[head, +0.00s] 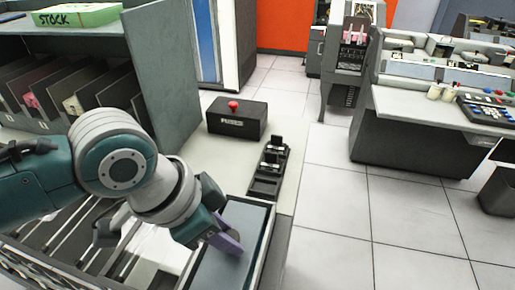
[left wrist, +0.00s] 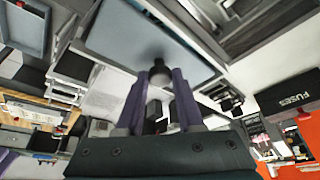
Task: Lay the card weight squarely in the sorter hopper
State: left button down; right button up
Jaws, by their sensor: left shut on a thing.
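My left gripper (head: 222,243) comes in from the left with purple fingers pointing down at a blue-grey flat plate. The left wrist view shows its fingers (left wrist: 160,100) shut on a dark knob (left wrist: 160,72) that stands on this plate, which I take for the card weight (left wrist: 130,30). In the head view the card weight (head: 247,217) lies below the fingers, along the counter's front part. A dark edge runs along its right side. The fingers and wrist cover part of it. I cannot tell whether it rests in the hopper or hangs just above. My right gripper is out of view.
A black FUSES box (head: 236,118) with a red knob stands on the pale counter (head: 200,155). A black tray (head: 265,187) with dark pieces sits right of it. A shelf of card slots (head: 60,95) with a STOCK box (head: 78,15) stands left. Open floor lies right.

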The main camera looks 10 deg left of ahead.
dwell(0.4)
pick_arm(q)
jog(key=shift+f+b, duration=1.85)
jog(key=shift+f, duration=0.55)
jog(key=shift+c, duration=2.3)
grip_release()
jog(key=p+v, duration=0.1)
jog(key=v, duration=0.7)
jog(key=shift+a+r, duration=0.1)
jog(key=shift+r, duration=0.3)
jog(key=shift+s+a+r, duration=0.15)
jog(key=shift+s+r, duration=0.05)
jog(key=shift+r, duration=0.35)
